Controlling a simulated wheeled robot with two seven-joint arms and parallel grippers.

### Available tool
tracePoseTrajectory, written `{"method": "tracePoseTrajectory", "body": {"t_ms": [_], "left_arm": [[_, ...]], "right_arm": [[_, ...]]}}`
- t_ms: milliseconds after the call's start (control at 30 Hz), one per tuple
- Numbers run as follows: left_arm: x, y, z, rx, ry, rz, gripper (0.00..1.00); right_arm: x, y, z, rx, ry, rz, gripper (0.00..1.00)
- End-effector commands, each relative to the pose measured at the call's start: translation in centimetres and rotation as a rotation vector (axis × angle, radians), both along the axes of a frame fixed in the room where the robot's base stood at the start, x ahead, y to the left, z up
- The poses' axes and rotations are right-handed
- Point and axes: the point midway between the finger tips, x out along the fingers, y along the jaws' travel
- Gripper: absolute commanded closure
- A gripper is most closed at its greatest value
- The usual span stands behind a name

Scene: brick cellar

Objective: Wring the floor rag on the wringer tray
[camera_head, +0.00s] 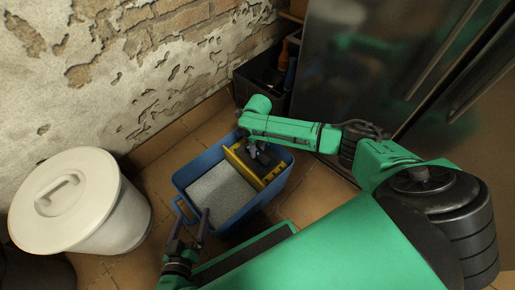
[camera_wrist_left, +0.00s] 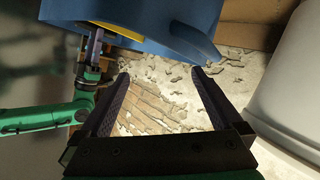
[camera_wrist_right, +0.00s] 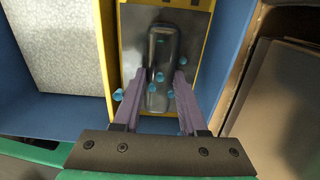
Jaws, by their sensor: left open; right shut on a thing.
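A blue bucket (camera_head: 219,228) stands on the floor; a grey speckled surface (camera_head: 221,190) fills its left part. A yellow-rimmed wringer tray (camera_head: 272,176) sits in its right part and also shows in the right wrist view (camera_wrist_right: 129,45). My right gripper (camera_wrist_right: 168,88) is shut on a dark, glossy, rounded thing that looks like the floor rag (camera_wrist_right: 160,45), over the tray. Blue drops show on and around it. My left gripper (camera_head: 191,222) is open and empty beside the bucket's front left rim, near its handle (camera_head: 183,209); the left wrist view shows nothing between its fingers (camera_wrist_left: 160,80).
A white lidded bin (camera_head: 115,220) stands left of the bucket. A dark crate (camera_head: 262,88) with bottles stands behind it, and a dark metal cabinet or fridge (camera_head: 370,60) is at the right. A crumbling brick wall (camera_head: 120,60) closes the back. Some tiled floor is free between bin and bucket.

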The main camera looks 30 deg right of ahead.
Motion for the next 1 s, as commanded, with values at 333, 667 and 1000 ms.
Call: {"method": "tracePoseTrajectory", "body": {"t_ms": [333, 667, 1000], "left_arm": [[-0.1, 0.0, -1.1, 0.000, 0.002, 0.000, 0.00], [0.1, -0.1, -2.0, -0.004, -0.002, 0.002, 0.00], [0.2, -0.2, -2.9, -0.006, -0.006, 0.003, 0.00]], "right_arm": [[0.0, 0.0, -1.3, 0.000, 0.000, 0.000, 1.00], [0.0, 0.0, -2.6, 0.000, 0.000, 0.000, 1.00], [-0.1, 0.0, -3.9, 0.000, 0.002, 0.000, 1.00]]}}
